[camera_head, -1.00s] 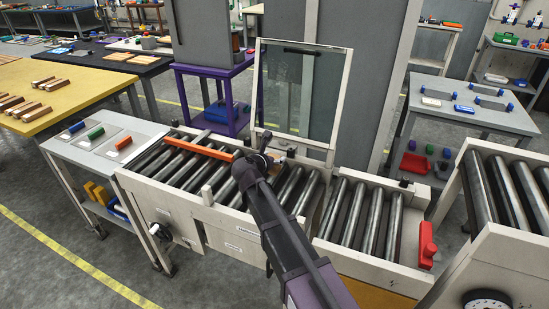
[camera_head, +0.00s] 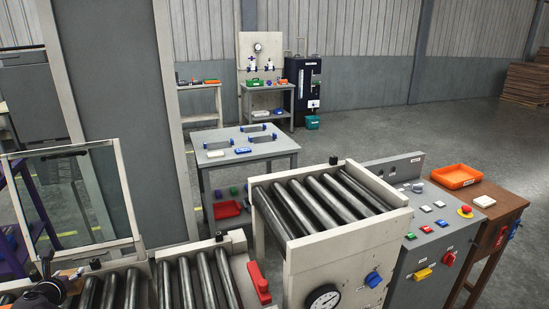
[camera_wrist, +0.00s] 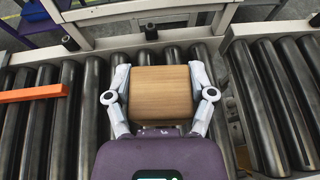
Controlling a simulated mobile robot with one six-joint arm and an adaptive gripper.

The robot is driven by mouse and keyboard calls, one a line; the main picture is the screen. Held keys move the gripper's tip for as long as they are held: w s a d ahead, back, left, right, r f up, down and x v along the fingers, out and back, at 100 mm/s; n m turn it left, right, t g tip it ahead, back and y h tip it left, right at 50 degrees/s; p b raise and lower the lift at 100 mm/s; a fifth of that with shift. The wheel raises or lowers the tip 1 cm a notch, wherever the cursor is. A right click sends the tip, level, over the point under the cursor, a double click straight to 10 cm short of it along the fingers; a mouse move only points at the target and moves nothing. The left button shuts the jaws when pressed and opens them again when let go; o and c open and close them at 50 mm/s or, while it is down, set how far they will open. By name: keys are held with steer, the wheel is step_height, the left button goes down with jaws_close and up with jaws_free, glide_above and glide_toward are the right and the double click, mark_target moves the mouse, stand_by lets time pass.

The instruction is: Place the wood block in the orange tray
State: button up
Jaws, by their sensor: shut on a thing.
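The wood block (camera_wrist: 161,92) shows in the wrist view, with light brown grain. My gripper (camera_wrist: 160,84) has a finger on each side of it and is shut on it, above the rollers. An orange tray (camera_head: 456,176) stands on a brown table at the right of the head view, far from the block. A white item lies beside that tray.
Roller conveyors (camera_head: 195,281) run along the front, with a raised roller section (camera_head: 320,205) between. A grey control panel (camera_head: 436,235) stands before the brown table (camera_head: 499,215). A glass guard (camera_head: 75,193) rises at left. An orange bar (camera_wrist: 33,93) lies left of my gripper.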

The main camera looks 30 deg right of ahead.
mark_target(67, 272)
steer(key=shift+r+p, duration=1.65)
steer(key=shift+r, duration=0.5)
